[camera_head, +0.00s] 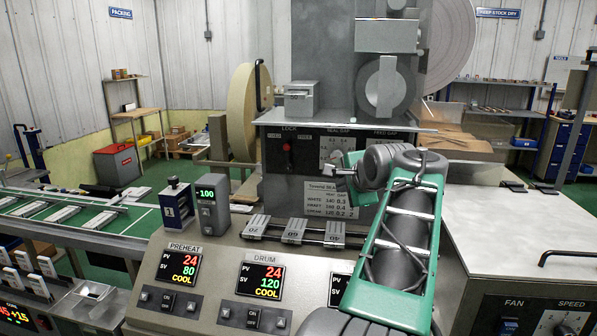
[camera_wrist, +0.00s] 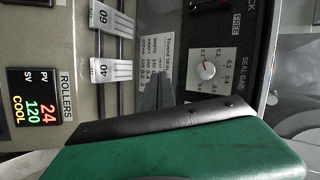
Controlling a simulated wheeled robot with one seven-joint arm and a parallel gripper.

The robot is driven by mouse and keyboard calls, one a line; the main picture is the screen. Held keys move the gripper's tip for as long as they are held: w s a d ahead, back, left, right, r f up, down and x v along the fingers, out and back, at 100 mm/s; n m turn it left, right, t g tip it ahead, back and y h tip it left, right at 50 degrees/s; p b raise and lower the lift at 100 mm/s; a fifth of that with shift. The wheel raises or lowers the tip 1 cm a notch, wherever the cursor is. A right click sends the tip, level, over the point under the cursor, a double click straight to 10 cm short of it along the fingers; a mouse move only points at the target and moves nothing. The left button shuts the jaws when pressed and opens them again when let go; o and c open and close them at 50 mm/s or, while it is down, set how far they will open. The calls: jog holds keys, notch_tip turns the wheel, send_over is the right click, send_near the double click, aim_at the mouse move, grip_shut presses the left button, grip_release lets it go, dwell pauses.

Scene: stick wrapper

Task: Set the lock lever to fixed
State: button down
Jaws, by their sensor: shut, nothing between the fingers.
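The lock lever (camera_head: 287,148), with a red tip, is on the dark panel of the machine under the LOCK label, in the head view. Its shaft is too small to read its exact angle. In the wrist view, only a bit of red (camera_wrist: 222,4) shows at the top edge, near the FREE label (camera_wrist: 236,26). My gripper (camera_head: 338,171) is shut and empty, right of the lever and a little lower, apart from it. It stands in front of the panel near the seal gap dial (camera_head: 333,148).
The seal gap dial also shows in the wrist view (camera_wrist: 207,71). A seal table card (camera_head: 325,198) is below the lever. A shelf edge (camera_head: 340,126) juts out above the panel. Metal slides (camera_head: 296,231) and the sloped control console (camera_head: 217,262) are below. My forearm hides the panel's right side.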

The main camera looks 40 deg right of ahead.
aim_at(288, 158)
notch_tip(288, 158, down, 6)
jog(key=d+t+b, duration=0.1)
jog(key=w+a+r+n+t, duration=0.2)
jog(key=w+a+r+t, duration=0.15)
jog(key=r+t, duration=0.45)
jog(key=w+d+r+g+p, duration=0.1)
jog(key=w+p, duration=0.3)
jog(key=w, duration=0.9)
jog(key=shift+w+d+g, duration=0.35)
jog(key=shift+d+g, duration=0.15)
jog(key=shift+d, duration=0.1)
